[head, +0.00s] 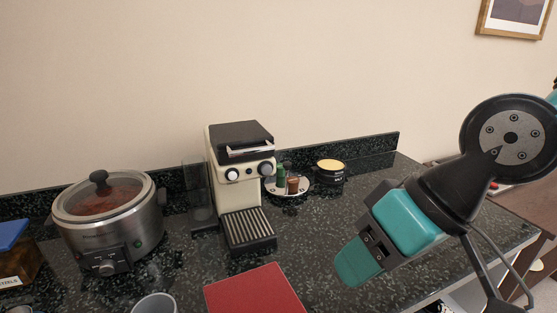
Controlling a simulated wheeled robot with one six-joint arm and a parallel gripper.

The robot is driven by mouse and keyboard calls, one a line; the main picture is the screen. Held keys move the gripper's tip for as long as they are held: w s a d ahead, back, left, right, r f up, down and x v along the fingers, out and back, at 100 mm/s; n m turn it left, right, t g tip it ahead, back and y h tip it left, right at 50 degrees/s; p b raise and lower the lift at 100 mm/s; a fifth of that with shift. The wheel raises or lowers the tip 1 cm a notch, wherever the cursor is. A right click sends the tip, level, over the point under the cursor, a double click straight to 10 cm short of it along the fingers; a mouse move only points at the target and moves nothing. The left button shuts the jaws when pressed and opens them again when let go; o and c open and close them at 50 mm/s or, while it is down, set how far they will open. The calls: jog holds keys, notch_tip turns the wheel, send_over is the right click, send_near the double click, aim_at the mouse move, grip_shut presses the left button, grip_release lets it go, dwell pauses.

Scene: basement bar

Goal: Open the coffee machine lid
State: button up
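The coffee machine (222,187) stands upright on the dark counter, left of the picture's middle. It has a cream body, two round front knobs and a ribbed drip tray at its foot. Its dark lid (239,133) lies shut on top, with a pale bar handle (250,150) along the front. My gripper (357,262) is in front and to the right of the machine, over the counter, apart from it and pointing down-left. Its teal fingers overlap in this view, so the gap between them is hidden. Nothing shows in its grasp.
A slow cooker (109,222) stands left of the machine. A plate (302,186) with small bottles and a dark bowl (330,171) are to its right. A red book (256,292) and a cup (155,304) lie in front. The wall is close behind.

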jog(key=w+a+f+m+t+y+b, duration=0.3)
jog(key=w+f+m+t+b, duration=0.15)
jog(key=b, duration=0.25)
jog(key=m+t+y+b, duration=0.4)
jog(key=m+t+b, duration=0.5)
jog(key=m+t, duration=0.1)
send_near(252, 151)
jog(key=shift+g, duration=0.25)
jog(key=p+x, duration=0.9)
jog(key=shift+w+r, duration=0.2)
jog(key=shift+w, duration=0.1)
jog(key=shift+w+a+p, duration=0.25)
jog(key=shift+w+p, duration=0.05)
jog(key=shift+w, duration=0.1)
grip_shut()
